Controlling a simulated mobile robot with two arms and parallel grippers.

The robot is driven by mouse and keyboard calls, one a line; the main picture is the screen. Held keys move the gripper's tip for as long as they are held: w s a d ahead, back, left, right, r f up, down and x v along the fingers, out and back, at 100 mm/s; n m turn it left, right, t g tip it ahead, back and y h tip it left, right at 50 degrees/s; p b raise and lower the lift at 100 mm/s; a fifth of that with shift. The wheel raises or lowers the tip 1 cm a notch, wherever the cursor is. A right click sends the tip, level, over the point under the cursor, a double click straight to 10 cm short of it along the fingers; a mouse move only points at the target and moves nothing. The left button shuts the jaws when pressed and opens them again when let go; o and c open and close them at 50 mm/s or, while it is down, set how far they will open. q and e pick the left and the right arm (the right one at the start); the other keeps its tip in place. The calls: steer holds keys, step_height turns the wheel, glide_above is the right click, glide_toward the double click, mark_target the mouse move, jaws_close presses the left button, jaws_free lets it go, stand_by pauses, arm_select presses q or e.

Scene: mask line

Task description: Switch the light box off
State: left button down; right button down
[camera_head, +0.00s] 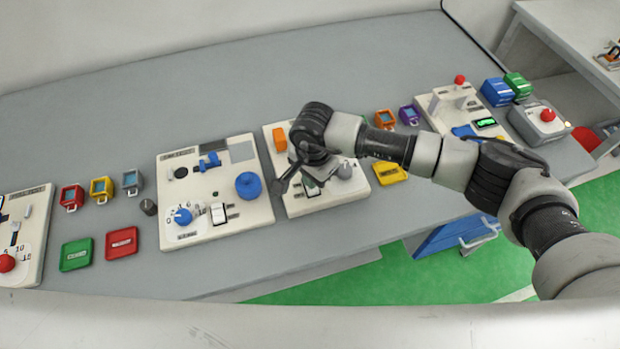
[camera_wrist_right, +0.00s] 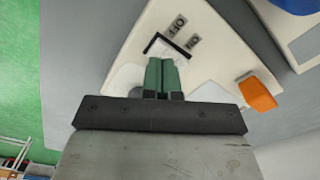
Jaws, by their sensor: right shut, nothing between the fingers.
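A cream panel (camera_head: 305,207) under my right gripper carries a rocker switch, an orange part (camera_head: 280,139) and a grey knob (camera_head: 344,171). I cannot tell for sure that this panel is the light box. In the right wrist view the white rocker switch (camera_wrist_right: 168,46) sits in a black frame, beside OFF and ON labels (camera_wrist_right: 184,32). My right gripper (camera_head: 281,187) is shut and empty. Its green fingertips (camera_wrist_right: 163,62) are right at the switch and hide part of it; I cannot tell whether they touch it. My left gripper is not in view.
Another cream panel (camera_head: 188,236) with blue knobs and a rocker switch stands to the left. Small coloured padlocks (camera_head: 101,188) and red and green tags (camera_head: 121,243) lie on the grey table. A further panel (camera_head: 437,101) stands on the right, beyond my arm.

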steer(key=shift+r+p, duration=0.85)
steer(key=shift+r, duration=1.75)
